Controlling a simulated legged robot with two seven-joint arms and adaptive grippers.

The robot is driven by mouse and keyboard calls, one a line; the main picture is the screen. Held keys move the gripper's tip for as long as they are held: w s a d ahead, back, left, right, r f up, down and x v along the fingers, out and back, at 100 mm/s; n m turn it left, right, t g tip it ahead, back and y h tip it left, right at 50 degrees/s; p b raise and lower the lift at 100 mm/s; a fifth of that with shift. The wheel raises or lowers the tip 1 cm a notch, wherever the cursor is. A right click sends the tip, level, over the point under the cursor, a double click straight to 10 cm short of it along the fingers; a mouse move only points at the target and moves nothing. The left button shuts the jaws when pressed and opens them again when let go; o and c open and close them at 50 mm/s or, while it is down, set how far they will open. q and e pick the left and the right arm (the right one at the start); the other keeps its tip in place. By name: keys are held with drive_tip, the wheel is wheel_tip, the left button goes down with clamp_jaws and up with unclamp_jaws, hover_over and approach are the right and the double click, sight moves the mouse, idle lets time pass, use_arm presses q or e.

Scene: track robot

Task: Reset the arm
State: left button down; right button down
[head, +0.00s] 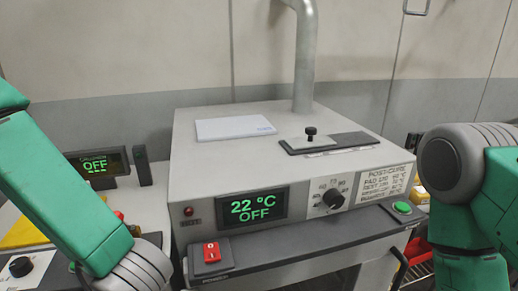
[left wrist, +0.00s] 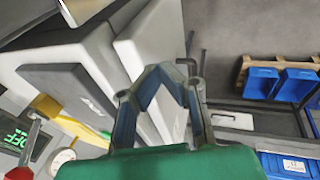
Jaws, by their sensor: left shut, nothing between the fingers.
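My left arm (head: 60,190) comes in from the left in the head view, green with a grey joint at the bottom edge; its gripper is out of that frame. In the left wrist view my left gripper (left wrist: 167,78) is shut and empty, its blue-lined fingers angled toward each other. No thing is held. My right arm (head: 462,190) shows at the right edge of the head view, bent, with a grey joint and green links. My right gripper is not in either view.
A grey oven (head: 240,165) with a "22 °C OFF" display (head: 252,207), red switch (head: 211,252), dial (head: 332,198) and green button (head: 402,207) stands between the arms. A pipe (head: 305,60) rises behind it. A second display (head: 96,163) reads OFF. Blue bins (left wrist: 262,82) show in the wrist view.

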use_arm(q)
drive_tip(key=s+a+f+m, duration=0.3)
drive_tip(key=a+f+m, duration=0.1)
drive_tip(key=f+m, duration=0.35)
drive_tip(key=s+a+f+m+g+h, duration=0.1)
drive_tip(key=s+a+f+m+g, duration=0.15)
drive_tip(key=s+f+m, duration=0.4)
drive_tip(key=s+a+f+m+g+h, duration=0.1)
drive_tip(key=s+a+f+m+h, duration=0.2)
drive_tip(key=s+m, duration=0.5)
wheel_tip(320, 180, down, 19)
drive_tip(key=w+d+t+y+b, duration=0.1)
drive_tip(key=b, duration=1.8)
drive_tip(key=shift+w+d, duration=0.15)
drive_tip(key=shift+d, duration=0.25)
